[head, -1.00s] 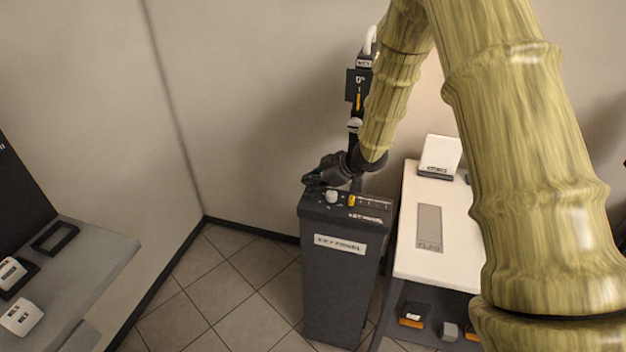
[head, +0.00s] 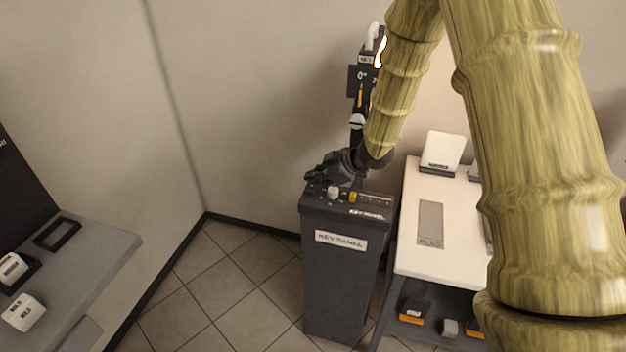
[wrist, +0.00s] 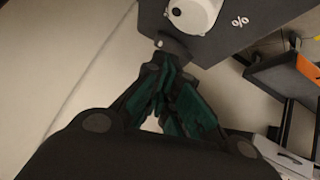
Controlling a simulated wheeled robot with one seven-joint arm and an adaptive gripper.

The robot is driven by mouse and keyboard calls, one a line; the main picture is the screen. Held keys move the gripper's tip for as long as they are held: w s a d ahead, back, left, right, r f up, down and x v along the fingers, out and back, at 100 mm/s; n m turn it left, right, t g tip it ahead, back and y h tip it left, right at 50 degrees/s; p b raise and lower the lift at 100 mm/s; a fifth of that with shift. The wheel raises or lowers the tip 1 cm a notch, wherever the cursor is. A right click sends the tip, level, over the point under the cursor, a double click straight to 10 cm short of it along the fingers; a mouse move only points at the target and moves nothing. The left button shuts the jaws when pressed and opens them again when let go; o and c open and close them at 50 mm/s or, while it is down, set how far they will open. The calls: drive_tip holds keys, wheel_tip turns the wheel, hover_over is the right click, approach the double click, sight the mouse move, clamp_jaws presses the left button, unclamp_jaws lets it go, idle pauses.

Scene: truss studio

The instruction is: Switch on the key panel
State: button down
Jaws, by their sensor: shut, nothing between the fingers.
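The key panel (head: 340,285) is a dark, upright pedestal with a white label on its front. Its sloped top carries a white round knob (head: 333,192), a small yellow piece (head: 352,197) and a row of marks. My gripper (head: 312,176) is over the back left of the top, fingers shut and empty. In the wrist view the fingertips (wrist: 163,62) are close to a small dark lever (wrist: 172,45) with a pale tip at the panel's edge. I cannot tell whether they touch it. The white knob (wrist: 192,14) is just beyond, near a % mark.
A white-topped table (head: 415,262) stands close on the right, with a white box on it. A grey bench (head: 105,250) is at the left. Tiled floor is clear between bench and panel.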

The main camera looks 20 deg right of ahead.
drive_tip(key=v, duration=1)
drive_tip(key=shift+d, duration=0.2)
drive_tip(key=shift+s, duration=0.15)
